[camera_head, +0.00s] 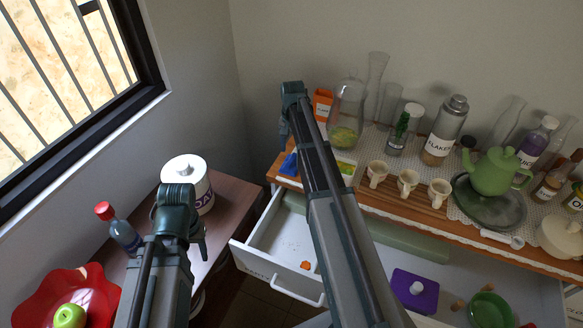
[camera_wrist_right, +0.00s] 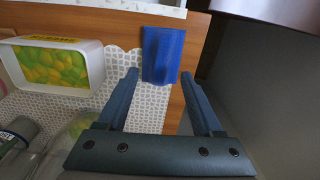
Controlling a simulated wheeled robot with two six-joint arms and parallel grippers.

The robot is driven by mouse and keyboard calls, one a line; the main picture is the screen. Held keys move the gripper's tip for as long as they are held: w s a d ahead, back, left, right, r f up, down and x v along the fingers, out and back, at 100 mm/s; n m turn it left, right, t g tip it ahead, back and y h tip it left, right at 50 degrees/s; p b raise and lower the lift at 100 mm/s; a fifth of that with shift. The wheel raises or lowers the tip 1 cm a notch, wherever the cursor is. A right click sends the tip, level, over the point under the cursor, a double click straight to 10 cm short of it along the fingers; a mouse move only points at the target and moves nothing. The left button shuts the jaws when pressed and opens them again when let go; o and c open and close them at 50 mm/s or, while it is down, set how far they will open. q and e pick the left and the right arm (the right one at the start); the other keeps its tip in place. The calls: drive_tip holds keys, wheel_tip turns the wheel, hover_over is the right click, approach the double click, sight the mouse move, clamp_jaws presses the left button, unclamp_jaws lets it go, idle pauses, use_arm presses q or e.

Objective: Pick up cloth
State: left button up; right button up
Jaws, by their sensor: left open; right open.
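The blue cloth (camera_head: 289,165) lies at the left end of the wooden sideboard, by its edge. In the right wrist view the cloth (camera_wrist_right: 162,50) is a flat blue patch partly over the lace runner and the wood. My right gripper (camera_wrist_right: 159,77) is open, with its fingertips on either side of the cloth's near end; no grip on it shows. In the head view my right gripper (camera_head: 284,132) is seen above the cloth, partly hidden by its own arm. My left gripper (camera_head: 202,240) is over the small side table, its fingers mostly hidden.
A tray of yellow-green items (camera_wrist_right: 55,65) stands left of the cloth in the wrist view. A glass jar (camera_head: 346,112), an orange box (camera_head: 322,103) and several cups are near. An open drawer (camera_head: 268,268) juts out below. A white canister (camera_head: 187,172) stands on the side table.

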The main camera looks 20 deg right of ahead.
sight(291, 157)
wheel_tip(291, 157, down, 5)
drive_tip(key=b, duration=0.5)
drive_tip(key=shift+a+f, duration=0.15)
clamp_jaws()
